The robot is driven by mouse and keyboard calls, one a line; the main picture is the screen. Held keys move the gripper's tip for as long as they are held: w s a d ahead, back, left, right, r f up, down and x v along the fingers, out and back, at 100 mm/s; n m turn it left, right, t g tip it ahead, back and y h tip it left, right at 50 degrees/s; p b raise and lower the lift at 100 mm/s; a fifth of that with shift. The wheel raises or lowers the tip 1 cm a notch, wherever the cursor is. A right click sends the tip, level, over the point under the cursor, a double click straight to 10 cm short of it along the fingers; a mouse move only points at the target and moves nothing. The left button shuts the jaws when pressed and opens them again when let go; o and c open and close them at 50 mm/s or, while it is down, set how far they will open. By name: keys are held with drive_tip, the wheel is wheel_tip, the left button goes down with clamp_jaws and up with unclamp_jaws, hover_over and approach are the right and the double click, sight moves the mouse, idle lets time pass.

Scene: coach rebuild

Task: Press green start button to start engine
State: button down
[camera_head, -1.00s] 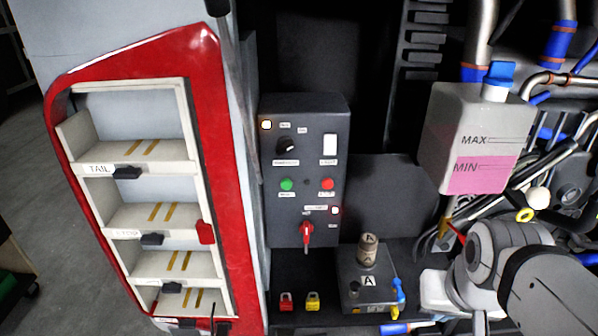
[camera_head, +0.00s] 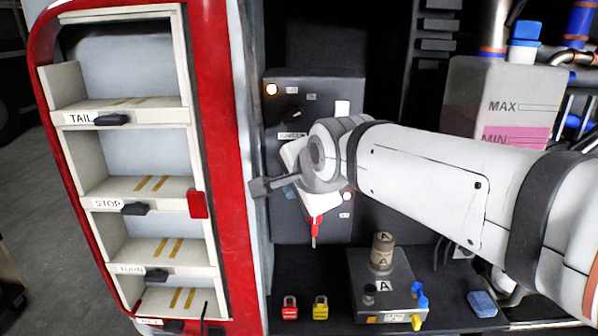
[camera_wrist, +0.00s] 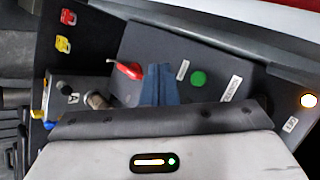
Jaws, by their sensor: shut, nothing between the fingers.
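The dark control panel (camera_head: 315,84) stands upright just right of the red-framed shelf in the head view. Its green button (camera_wrist: 198,78) shows in the wrist view, next to a white label. In the head view my wrist covers the button. My gripper (camera_wrist: 160,70) has its blue-grey fingers together and empty. In the wrist view the fingertips are left of the green button, between it and the red switch (camera_wrist: 127,70). The button is uncovered there. I cannot tell how far the tips are from the panel face.
The red-framed shelf (camera_head: 215,95) stands close left of my wrist. Red (camera_head: 289,308) and yellow (camera_head: 321,307) padlocks, and a grey box (camera_head: 380,270) with a stamped cylinder, sit below the panel. A reservoir (camera_head: 470,95) and pipes are at right. A lit lamp (camera_head: 271,90) is at the panel's top left.

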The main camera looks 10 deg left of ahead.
drive_tip(key=w+a+p, duration=0.2)
drive_tip(key=w, duration=0.6)
drive_tip(key=shift+w, duration=0.3)
idle(2.1)
drive_tip(key=shift+w, duration=0.45)
drive_tip(key=shift+w+a+p, duration=0.15)
drive_tip(key=shift+w+p, duration=0.2)
drive_tip(key=shift+w, duration=0.1)
idle(0.6)
drive_tip(key=shift+s, duration=0.15)
drive_tip(key=shift+s+d, duration=0.2)
drive_tip(key=shift+s, duration=0.55)
drive_tip(key=shift+s+d+b, duration=0.2)
drive_tip(key=shift+s+b, duration=0.1)
drive_tip(key=shift+s, duration=0.5)
drive_tip(key=shift+s+d+b, duration=0.2)
drive_tip(key=shift+s+b, duration=0.1)
drive_tip(key=shift+s, duration=0.55)
drive_tip(key=shift+s+d+b, duration=0.2)
drive_tip(key=shift+s+b, duration=0.1)
drive_tip(key=shift+s, duration=0.5)
